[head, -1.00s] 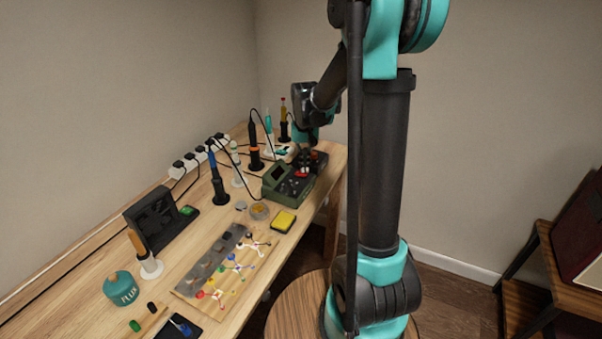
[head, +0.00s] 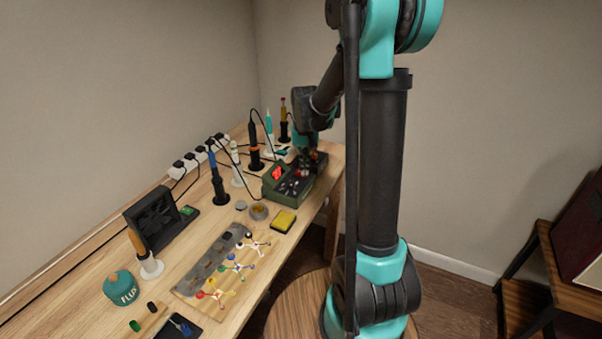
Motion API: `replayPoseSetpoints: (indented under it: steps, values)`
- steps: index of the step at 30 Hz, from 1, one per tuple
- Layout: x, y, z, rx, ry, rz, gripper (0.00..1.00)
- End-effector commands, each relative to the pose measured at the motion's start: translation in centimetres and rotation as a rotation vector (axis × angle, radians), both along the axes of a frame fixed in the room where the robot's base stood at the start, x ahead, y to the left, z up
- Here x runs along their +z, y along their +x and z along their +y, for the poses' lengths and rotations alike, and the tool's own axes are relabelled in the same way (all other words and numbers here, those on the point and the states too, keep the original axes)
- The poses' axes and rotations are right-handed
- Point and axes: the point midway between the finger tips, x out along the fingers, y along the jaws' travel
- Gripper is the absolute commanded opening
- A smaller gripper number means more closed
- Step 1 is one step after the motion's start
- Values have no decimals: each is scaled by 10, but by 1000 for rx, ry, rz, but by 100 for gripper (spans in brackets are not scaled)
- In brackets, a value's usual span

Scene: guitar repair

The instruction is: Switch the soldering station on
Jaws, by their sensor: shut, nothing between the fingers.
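The soldering station (head: 287,193) is a dark green box near the right end of the workbench. My gripper (head: 306,172) is shut and empty, pointing down at the top of the station. The fingertips are small and partly lost against the dark casing, so I cannot tell whether they touch it.
Soldering irons in stands, such as a blue one (head: 217,181), line the back of the bench. A power strip (head: 190,160) runs along the wall.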

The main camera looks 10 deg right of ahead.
Motion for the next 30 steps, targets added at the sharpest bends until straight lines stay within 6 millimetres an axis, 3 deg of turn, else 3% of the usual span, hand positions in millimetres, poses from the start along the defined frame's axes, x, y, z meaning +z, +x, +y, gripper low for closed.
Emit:
replayPoseSetpoints:
  steps: [30]
  values:
    - [67, 0, 0, 0, 0, 0, 0]
